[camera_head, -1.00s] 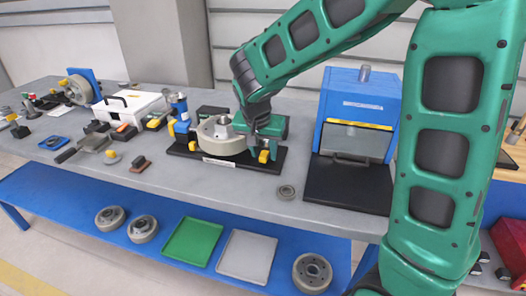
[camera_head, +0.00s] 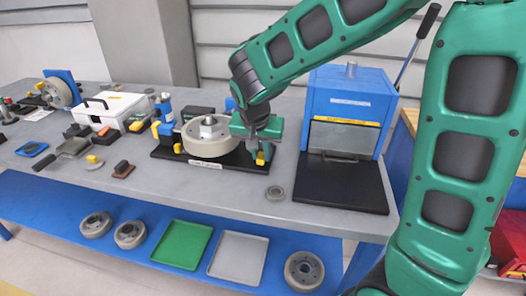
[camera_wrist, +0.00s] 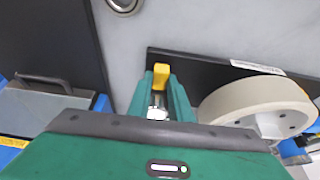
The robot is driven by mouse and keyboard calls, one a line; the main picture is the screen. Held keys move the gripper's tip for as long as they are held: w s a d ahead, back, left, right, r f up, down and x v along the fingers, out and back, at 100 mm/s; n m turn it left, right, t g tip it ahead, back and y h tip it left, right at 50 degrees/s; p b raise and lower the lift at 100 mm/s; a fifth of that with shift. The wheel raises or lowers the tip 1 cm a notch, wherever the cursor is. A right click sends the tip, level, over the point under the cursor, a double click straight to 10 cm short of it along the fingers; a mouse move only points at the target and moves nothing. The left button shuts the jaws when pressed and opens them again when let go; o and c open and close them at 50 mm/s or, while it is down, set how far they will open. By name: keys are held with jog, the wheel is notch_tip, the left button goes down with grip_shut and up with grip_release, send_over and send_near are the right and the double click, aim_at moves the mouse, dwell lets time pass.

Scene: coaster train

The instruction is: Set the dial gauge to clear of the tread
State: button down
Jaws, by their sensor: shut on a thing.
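A pale wheel (camera_head: 208,136) with a metal hub nut lies flat on a black base plate (camera_head: 205,163) with a white label; it also shows in the wrist view (camera_wrist: 255,95). My gripper (camera_head: 258,146) is at the right end of this plate, beside the wheel. Its green fingers (camera_wrist: 160,95) are shut on a small yellow-ended piece (camera_wrist: 161,76), which seems to be part of the dial gauge. The yellow end also shows in the head view (camera_head: 261,157). A gap shows between the fingers and the wheel's tread. The gauge's face is not visible, probably hidden by my gripper.
A blue machine (camera_head: 345,105) with a black front plate stands right of the fixture. A small grey ring (camera_head: 275,193) lies on the bench in front. A white box (camera_head: 112,110) and several tools crowd the left. Trays and discs lie on the blue shelf below.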

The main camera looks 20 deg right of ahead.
jog(key=shift+s+d, duration=0.1)
jog(key=shift+d, duration=0.15)
jog(key=c, duration=1.6)
grip_release()
jog(key=shift+d, duration=0.1)
jog(key=shift+a, duration=0.2)
jog(key=shift+r, duration=0.3)
jog(key=v, duration=1)
